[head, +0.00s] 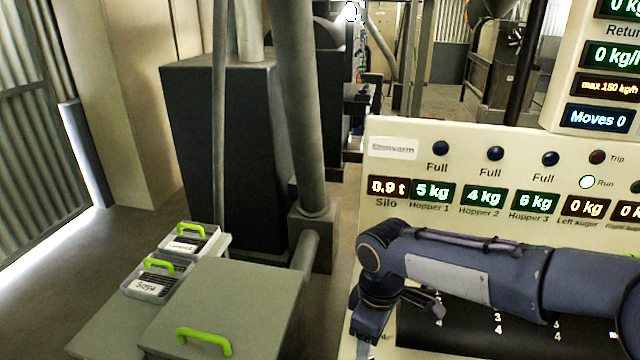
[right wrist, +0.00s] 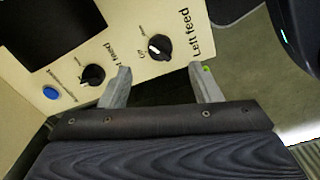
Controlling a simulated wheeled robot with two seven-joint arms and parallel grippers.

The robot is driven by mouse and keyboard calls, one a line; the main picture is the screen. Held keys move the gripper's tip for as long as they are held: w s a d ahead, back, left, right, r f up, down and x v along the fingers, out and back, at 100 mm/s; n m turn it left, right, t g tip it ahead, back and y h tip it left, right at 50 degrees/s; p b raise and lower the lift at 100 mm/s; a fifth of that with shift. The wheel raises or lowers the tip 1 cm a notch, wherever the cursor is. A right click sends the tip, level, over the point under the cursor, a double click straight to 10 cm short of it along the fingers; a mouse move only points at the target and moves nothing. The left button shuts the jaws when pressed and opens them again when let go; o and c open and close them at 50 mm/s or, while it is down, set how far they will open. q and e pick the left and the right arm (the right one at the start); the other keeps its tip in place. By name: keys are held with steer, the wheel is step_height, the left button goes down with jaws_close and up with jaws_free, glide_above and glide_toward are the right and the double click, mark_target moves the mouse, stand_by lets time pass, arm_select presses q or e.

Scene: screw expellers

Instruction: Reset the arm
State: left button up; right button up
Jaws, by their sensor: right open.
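My right arm (head: 470,268) reaches in from the right in the head view, bent in front of the cream control panel (head: 400,215). In the right wrist view my right gripper (right wrist: 160,72) is open, its two grey fingers well apart with nothing between them. Beyond the fingertips are a black knob marked Left feed (right wrist: 159,47) and a second black knob (right wrist: 93,75). The fingers appear apart from both knobs. My left gripper is not in view.
Two grey bins with green handles, one labelled Soya (head: 150,284), stand beside a grey box (head: 240,295) with a green handle. A blue button (right wrist: 50,92) is on the panel. A dark tapered machine (head: 190,140) and a grey pipe (head: 298,120) stand behind. Floor at left is clear.

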steer(key=s+d+r+m+t+y, duration=0.1)
steer(key=s+d+m+t, duration=0.1)
steer(key=s+d+m, duration=0.2)
steer(key=s+d+r+m+t+y, duration=0.1)
steer(key=s+d+m+t+y, duration=0.1)
steer(key=s+m, duration=0.6)
steer(key=s+d+t, duration=0.1)
steer(key=s+d, duration=0.1)
steer(key=s, duration=0.2)
steer(key=shift+d+m+t+y, duration=0.3)
steer(key=shift+m, duration=0.1)
steer(key=shift+s, duration=0.1)
